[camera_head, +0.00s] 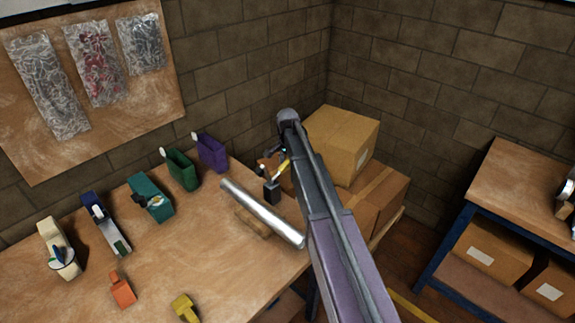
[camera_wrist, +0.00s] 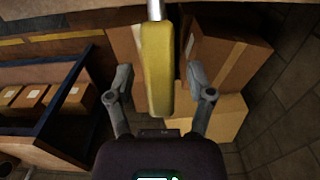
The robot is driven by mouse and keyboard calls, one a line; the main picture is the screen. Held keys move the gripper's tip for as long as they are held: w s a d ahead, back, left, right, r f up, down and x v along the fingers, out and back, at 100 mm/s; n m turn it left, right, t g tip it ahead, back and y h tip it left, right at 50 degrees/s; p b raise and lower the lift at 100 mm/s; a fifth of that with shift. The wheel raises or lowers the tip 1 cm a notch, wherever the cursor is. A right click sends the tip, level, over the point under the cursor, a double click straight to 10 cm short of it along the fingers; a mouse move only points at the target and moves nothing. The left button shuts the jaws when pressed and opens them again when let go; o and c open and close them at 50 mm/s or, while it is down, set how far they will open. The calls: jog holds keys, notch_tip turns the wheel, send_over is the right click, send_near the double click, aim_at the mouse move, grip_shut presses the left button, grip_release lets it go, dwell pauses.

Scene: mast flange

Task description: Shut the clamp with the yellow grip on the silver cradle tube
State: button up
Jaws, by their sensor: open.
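The silver tube (camera_head: 262,213) lies slantwise on a wooden cradle (camera_head: 252,222) near the bench's right end. A dark clamp (camera_head: 271,191) stands close behind the tube. Its yellow grip (camera_head: 284,166) slants up beside my arm, which partly hides it. In the wrist view the yellow grip (camera_wrist: 157,65) hangs from a pale metal rod (camera_wrist: 155,10). My gripper (camera_wrist: 159,78) is open, one finger on each side of the grip, with visible gaps. I cannot tell whether the grip is fully between the fingers in depth. The tube is not clear in the wrist view.
Several tools and coloured holders, including a purple one (camera_head: 212,153), stand on the bench (camera_head: 165,275). Orange (camera_head: 122,289) and yellow (camera_head: 185,308) pieces lie at the front. Cardboard boxes (camera_head: 342,140) are stacked behind my arm. A blue-framed shelf (camera_head: 450,240) stands at right.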

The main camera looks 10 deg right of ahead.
grip_shut()
